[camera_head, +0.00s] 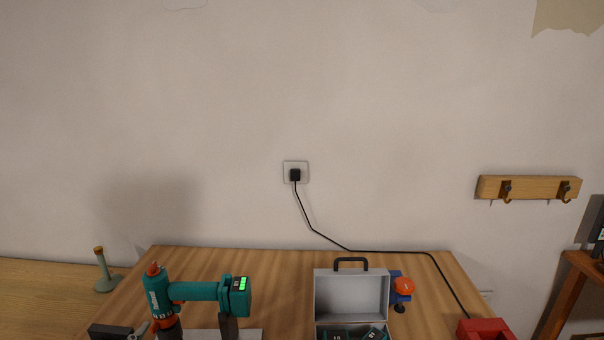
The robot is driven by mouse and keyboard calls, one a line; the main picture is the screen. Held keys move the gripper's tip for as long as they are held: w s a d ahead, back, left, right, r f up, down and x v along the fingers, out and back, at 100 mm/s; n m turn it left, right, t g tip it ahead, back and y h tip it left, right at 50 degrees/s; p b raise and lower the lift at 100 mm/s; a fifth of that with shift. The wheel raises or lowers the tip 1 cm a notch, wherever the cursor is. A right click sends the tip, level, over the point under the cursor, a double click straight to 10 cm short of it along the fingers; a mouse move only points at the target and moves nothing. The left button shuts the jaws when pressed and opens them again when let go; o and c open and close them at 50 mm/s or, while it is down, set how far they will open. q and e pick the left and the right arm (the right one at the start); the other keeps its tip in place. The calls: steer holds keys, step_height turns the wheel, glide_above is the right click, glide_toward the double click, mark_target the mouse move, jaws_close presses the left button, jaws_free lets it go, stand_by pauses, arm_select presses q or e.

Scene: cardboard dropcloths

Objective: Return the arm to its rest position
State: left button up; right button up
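A teal power drill (158,293) is at the front left of the wooden table (280,270). Its handle runs level to the right, to a battery pack (236,296) with a green lit display. Dark upright parts show under the drill, partly cut off by the bottom edge; I cannot tell what they are.
An open grey toolbox (351,296) stands mid-table, beside a blue and orange object (402,287). A red object (485,329) is at front right. A black cable (385,251) runs from a wall socket (295,173) across the table's back right. A small green stand (105,276) is left.

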arm_select(q)
steer(key=s+a+f+m+g+y, duration=0.1)
steer(key=s+a+f+g, duration=0.35)
steer(key=s+f, duration=0.3)
steer(key=s+a+f+m+g+y, duration=0.1)
steer(key=s+a+f+g, duration=0.2)
steer(key=s+a+f, duration=0.45)
steer(key=d+f+n+t+h+b, duration=0.3)
steer(key=d+f+h+b, duration=0.3)
steer(key=d+f, duration=1.3)
steer(key=shift+s+f+t+h+b, duration=0.4)
steer(key=shift+f+b, duration=0.3)
steer(key=shift+f, duration=0.15)
steer(key=shift+w, duration=0.1)
